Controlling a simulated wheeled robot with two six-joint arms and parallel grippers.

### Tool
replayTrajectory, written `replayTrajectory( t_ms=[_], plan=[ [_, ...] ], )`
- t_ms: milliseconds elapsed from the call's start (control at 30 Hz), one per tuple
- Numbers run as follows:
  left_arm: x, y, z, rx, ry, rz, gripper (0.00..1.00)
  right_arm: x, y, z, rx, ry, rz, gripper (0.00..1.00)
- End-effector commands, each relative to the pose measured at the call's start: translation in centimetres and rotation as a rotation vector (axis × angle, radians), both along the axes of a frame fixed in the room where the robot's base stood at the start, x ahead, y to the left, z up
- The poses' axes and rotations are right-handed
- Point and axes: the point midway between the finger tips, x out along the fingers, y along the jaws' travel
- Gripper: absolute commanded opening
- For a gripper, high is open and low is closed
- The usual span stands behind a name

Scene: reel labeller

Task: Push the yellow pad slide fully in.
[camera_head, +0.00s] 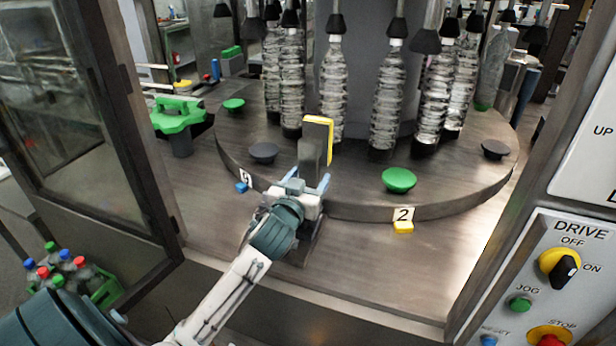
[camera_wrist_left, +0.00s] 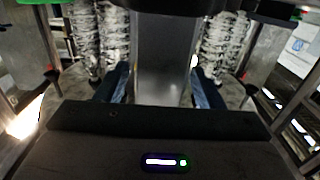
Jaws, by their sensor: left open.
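The yellow pad (camera_head: 319,122) sits on top of a dark upright block, the pad slide (camera_head: 313,156), at the front edge of the round bottle table. My left gripper (camera_head: 306,183) is at the near side of this block, with its two blue fingers open and apart. In the left wrist view, the grey block (camera_wrist_left: 165,60) stands between the two fingers (camera_wrist_left: 160,88). I cannot tell whether the fingers touch it. The slide's lower part is hidden behind my gripper. My right gripper is not in view.
Several clear bottles (camera_head: 388,95) stand on the round table (camera_head: 350,195) under dark heads. Green knobs (camera_head: 398,179) and dark knobs (camera_head: 263,152) sit on it. A drive panel (camera_head: 560,280) is at the right. An open glass door (camera_head: 95,130) is at the left, with a bottle crate (camera_head: 104,290) below.

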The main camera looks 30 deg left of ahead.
Motion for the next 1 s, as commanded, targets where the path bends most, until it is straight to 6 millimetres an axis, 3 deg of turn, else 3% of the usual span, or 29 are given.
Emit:
replayTrajectory(
  t_ms=[167, 500, 633, 833, 1000],
  plan=[
    [0.0, 0.0, 0.0, 0.0, 0.0, 0.0, 0.62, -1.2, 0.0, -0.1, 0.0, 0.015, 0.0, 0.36],
    [0.0, 0.0, 0.0, 0.0, 0.0, 0.0, 0.0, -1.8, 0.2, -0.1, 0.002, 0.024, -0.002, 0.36],
    [0.4, 0.1, 0.0, 0.0, 0.0, 0.0, 0.0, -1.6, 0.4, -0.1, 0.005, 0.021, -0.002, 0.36],
    [2.6, 0.7, 0.1, -0.001, -0.002, 0.001, 0.0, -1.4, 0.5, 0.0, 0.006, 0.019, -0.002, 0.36],
    [2.7, 0.7, 0.1, 0.001, -0.003, 0.0, 0.0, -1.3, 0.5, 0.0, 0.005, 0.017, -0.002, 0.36]
  ],
)
